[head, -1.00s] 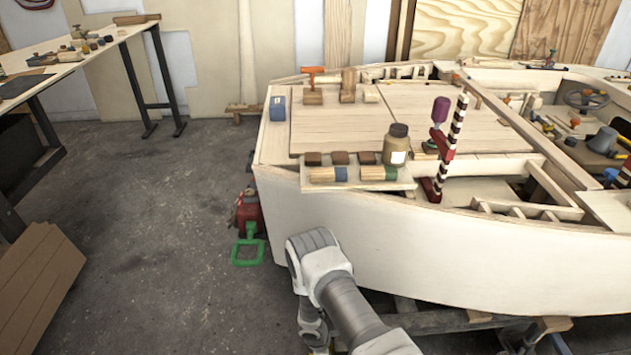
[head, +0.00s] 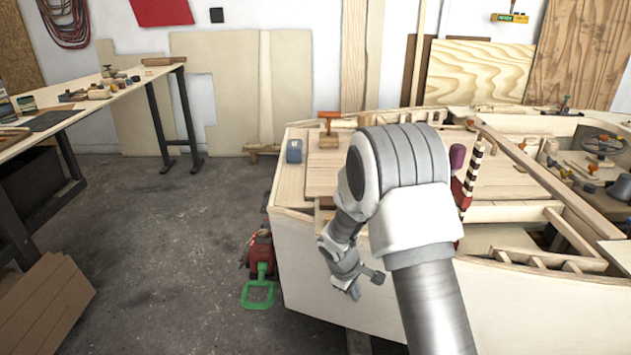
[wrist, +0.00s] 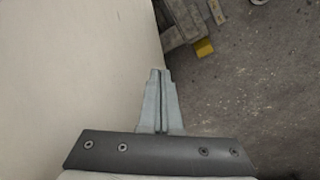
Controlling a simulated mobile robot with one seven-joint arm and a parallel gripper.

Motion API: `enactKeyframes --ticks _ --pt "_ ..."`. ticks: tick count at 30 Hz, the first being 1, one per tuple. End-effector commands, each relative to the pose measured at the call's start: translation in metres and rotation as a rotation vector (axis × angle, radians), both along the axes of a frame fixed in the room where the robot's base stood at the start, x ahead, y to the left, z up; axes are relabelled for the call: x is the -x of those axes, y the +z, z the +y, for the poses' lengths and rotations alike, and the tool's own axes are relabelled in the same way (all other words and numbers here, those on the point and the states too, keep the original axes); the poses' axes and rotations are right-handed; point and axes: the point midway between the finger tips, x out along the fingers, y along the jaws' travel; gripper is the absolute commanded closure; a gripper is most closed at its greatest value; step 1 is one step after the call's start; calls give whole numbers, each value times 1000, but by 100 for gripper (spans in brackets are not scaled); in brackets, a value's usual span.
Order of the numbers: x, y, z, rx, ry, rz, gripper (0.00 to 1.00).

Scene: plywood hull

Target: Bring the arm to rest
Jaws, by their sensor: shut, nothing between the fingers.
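My arm rises in front of the plywood hull (head: 305,250) in the head view, its elbow bent high and its forearm hanging down. My gripper (head: 355,290) hangs low near the hull's outer side. In the wrist view my gripper (wrist: 160,72) has its two grey fingers together with nothing between them. The hull's pale side (wrist: 70,70) fills the left of that view, and the gap to it cannot be judged. My arm hides part of the hull's deck and the items on it.
A red machine with a green foot (head: 259,295) stands on the floor left of the hull. A workbench (head: 95,100) is at the left. A blue block (head: 294,150) sits on the deck. Timber with a yellow end (wrist: 203,47) shows in the wrist view. Open floor (head: 180,260) lies between bench and hull.

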Motion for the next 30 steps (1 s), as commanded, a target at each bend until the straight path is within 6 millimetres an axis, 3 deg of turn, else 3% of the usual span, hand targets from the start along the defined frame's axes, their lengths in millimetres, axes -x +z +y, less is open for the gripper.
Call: enactKeyframes --ticks 1,6,15,21,30 --pt "1 25 -5 -11 -37 -24 100" --pt "17 92 -18 -51 -158 -84 100" --pt "67 192 -38 -144 -356 -177 100" --pt "113 243 -47 -220 -477 -233 100" --pt "190 292 -52 -351 -636 -307 100"
